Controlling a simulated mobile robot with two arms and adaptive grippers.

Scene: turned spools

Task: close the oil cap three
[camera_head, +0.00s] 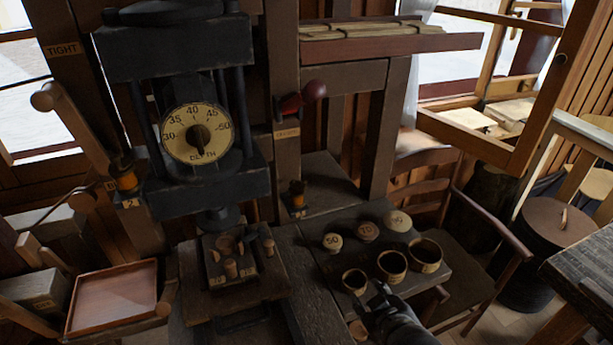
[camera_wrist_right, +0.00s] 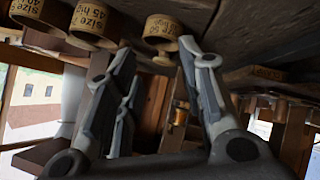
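Two small amber oil cups with dark tops are on the press frame in the head view. One oil cup (camera_head: 125,181) is at the left, above a tag that seems to read 2. The other oil cup (camera_head: 297,195) is on the middle post, with a tag too small to read. I cannot tell which is three, or whether their caps are open. A brass-coloured fitting (camera_wrist_right: 180,113) shows beyond my fingers in the right wrist view. My right gripper (camera_head: 377,292) is open and empty, low by the ring-shaped cups; its spread fingers (camera_wrist_right: 158,55) show in the wrist view. My left gripper is out of view.
Several wooden cups and knobs stand on a dark board (camera_head: 345,220), close to my right gripper. A press with a depth dial (camera_head: 197,133) stands left of centre. A red-handled lever (camera_head: 302,97) juts from the post. An empty tray (camera_head: 113,296) is at lower left.

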